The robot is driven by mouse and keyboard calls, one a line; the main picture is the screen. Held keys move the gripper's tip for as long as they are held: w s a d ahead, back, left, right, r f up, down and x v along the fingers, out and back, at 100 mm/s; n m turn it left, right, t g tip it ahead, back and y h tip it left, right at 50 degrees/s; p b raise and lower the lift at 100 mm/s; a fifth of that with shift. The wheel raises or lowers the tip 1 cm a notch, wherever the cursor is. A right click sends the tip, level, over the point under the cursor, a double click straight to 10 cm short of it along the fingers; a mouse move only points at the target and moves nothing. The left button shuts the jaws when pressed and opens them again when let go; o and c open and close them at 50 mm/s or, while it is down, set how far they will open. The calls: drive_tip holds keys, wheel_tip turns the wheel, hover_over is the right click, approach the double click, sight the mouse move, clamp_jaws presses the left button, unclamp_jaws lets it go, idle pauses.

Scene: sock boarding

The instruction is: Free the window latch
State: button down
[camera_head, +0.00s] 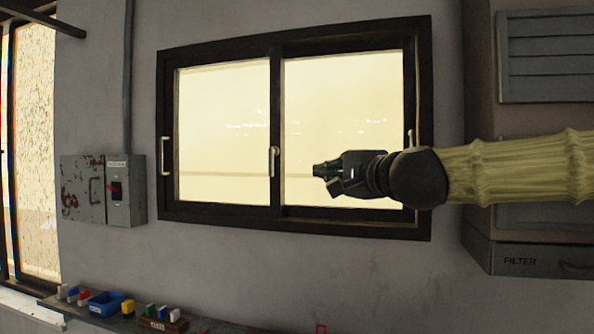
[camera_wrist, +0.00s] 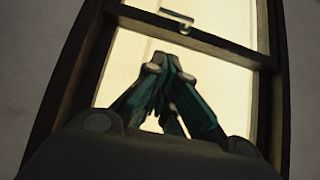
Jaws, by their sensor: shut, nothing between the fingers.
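The sliding window (camera_head: 165,110) has a dark frame and two bright panes. A pale latch (camera_head: 273,163) sits on the middle stile; it also shows at the top of the wrist view (camera_wrist: 177,18). My gripper (camera_head: 318,170) is in front of the right pane, to the right of the latch and apart from it, pointing left. In the wrist view its green fingers (camera_wrist: 168,62) meet at the tips with nothing between them. Pale handles stand on the left side (camera_head: 166,156) and the right side (camera_head: 411,139) of the frame; my arm partly covers the right one.
A rusty grey electrical box (camera_head: 83,188) with a red switch hangs left of the window. A shelf (camera_head: 215,325) below holds a blue bin (camera_head: 106,304) and small coloured items. A cabinet marked FILTER (camera_head: 530,262) stands at right. The wall below the window is clear.

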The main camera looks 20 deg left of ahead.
sight(272, 162)
drive_tip(key=p+x, duration=0.2)
drive_tip(key=x, duration=0.2)
drive_tip(key=s+a+p+x, duration=0.1)
drive_tip(key=x, duration=0.3)
drive_tip(key=p+x, duration=0.2)
drive_tip(key=x, duration=0.2)
drive_tip(key=shift+s+a+p, duration=0.2)
drive_tip(key=shift+a+p, duration=0.1)
drive_tip(key=shift+a, duration=0.6)
drive_tip(key=shift+f, duration=0.15)
